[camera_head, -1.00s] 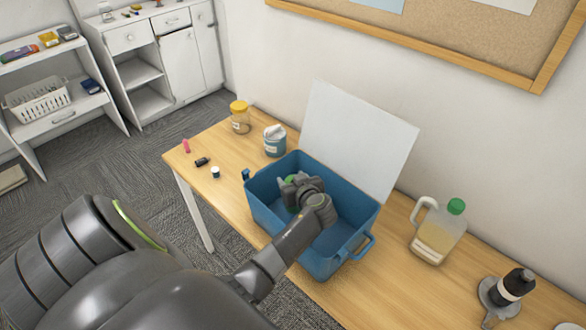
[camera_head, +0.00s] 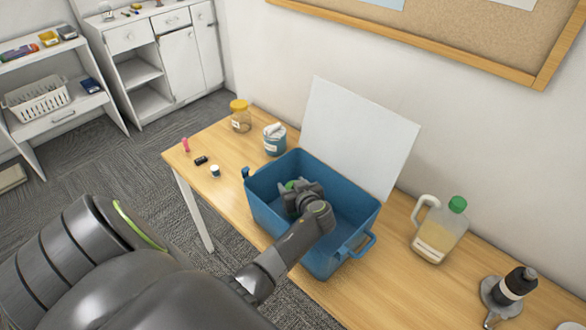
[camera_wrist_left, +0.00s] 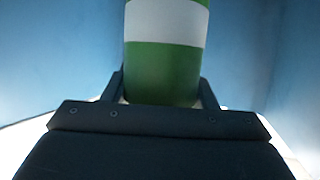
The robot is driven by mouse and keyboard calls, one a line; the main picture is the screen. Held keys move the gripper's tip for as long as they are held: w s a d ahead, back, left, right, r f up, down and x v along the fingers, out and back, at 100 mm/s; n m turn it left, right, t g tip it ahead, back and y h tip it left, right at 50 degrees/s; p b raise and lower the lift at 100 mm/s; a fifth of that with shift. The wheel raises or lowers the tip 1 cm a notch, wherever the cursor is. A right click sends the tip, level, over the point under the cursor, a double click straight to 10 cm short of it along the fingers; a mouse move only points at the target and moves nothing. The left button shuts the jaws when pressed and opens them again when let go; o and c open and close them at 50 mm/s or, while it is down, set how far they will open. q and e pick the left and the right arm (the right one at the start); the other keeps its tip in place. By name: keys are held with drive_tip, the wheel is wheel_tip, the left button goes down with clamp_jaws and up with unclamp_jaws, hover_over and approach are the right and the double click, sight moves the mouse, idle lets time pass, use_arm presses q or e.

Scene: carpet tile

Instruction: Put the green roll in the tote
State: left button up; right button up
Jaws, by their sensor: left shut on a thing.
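In the head view only a small green part of the roll shows beside the gripper. Whether the roll touches the tote floor is hidden. My right gripper is not in view.
A yellow-lidded jar (camera_head: 240,117), a blue-and-white tub (camera_head: 275,139) and several small items lie left of the tote. Bare table lies between tote and jug.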

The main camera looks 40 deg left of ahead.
use_arm(q)
drive_tip(key=o, duration=1.1)
drive_tip(key=shift+s+f, duration=0.1)
drive_tip(key=shift+f, duration=0.05)
drive_tip(key=shift+c, duration=0.2)
drive_tip(key=shift+d+r+p, duration=0.1)
drive_tip(key=shift+r+p, duration=0.75)
drive_tip(key=shift+p, duration=0.2)
drive_tip(key=b+v, duration=0.3)
drive_tip(key=v, duration=0.4)
drive_tip(key=shift+d+f, duration=0.1)
